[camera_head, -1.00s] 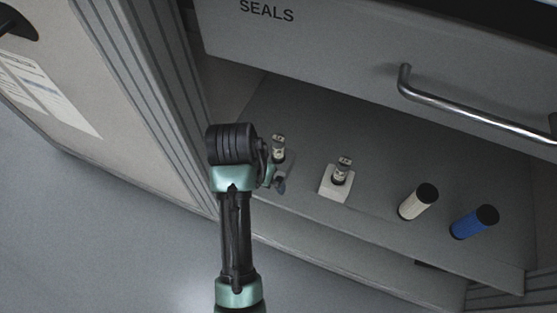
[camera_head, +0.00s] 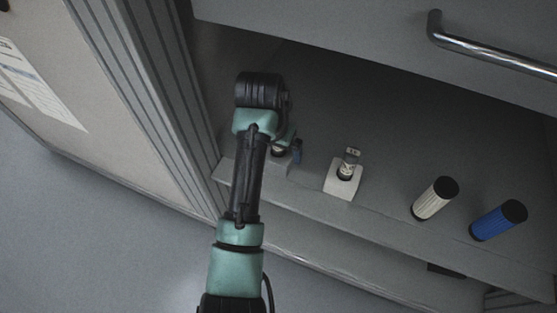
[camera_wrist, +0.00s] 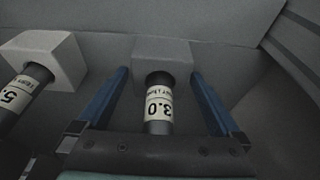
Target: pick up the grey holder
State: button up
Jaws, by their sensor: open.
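The grey holder (camera_wrist: 150,50) is a block bearing a dark plug gauge (camera_wrist: 158,105) with a white label reading 3.0. In the wrist view it is just beyond the fingertips, and the gauge lies between the two blue fingers. My gripper (camera_wrist: 160,74) is open, one finger on each side of the gauge, with gaps visible on both sides. In the head view the grey holder (camera_head: 279,166) is near the shelf's front left and largely hidden by my arm. A blue finger shows just beside it.
A white holder (camera_head: 342,184) with another labelled gauge stands right of the grey one; it is at left in the wrist view (camera_wrist: 52,57). A white cylinder (camera_head: 434,200) and a blue cylinder (camera_head: 497,221) stand farther right. A drawer with a handle (camera_head: 490,55) overhangs the shelf.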

jog(key=shift+w+f, duration=0.1)
jog(key=shift+f, duration=0.25)
jog(key=c, duration=1.2)
jog(key=shift+r, duration=0.2)
